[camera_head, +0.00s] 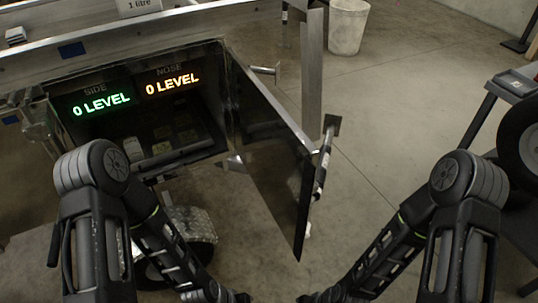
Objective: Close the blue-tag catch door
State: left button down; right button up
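A dark door (268,140) stands swung open at the right side of a box compartment (140,165) in the aluminium trailer. Its free edge points toward me, and a metal catch bar (323,165) runs along its outer side. My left gripper (238,298) is cut off at the bottom edge, below and left of the door's lower corner. My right gripper (308,298) is also at the bottom edge, just below that corner. Neither appears to touch the door, and their fingers are mostly hidden.
Inside the compartment, a green display (102,104) and an orange display (172,81) both read "0 LEVEL". A white bucket (347,27) stands on the floor at the back. A dark rack with a tyre (522,140) is at the right edge. The floor right of the door is clear.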

aim_at(281, 160)
jog(key=i+l+u, duration=0.15)
jog(key=l+u, duration=0.25)
jog(key=l, duration=0.25)
jog(key=l+u, duration=0.4)
jog(key=l, duration=0.25)
jog(key=l+u, duration=0.4)
jog(key=l, duration=0.35)
jog(key=i+l+u, duration=0.15)
jog(key=l+u, duration=0.15)
jog(key=l, duration=2.3)
jog(key=i+u, duration=0.05)
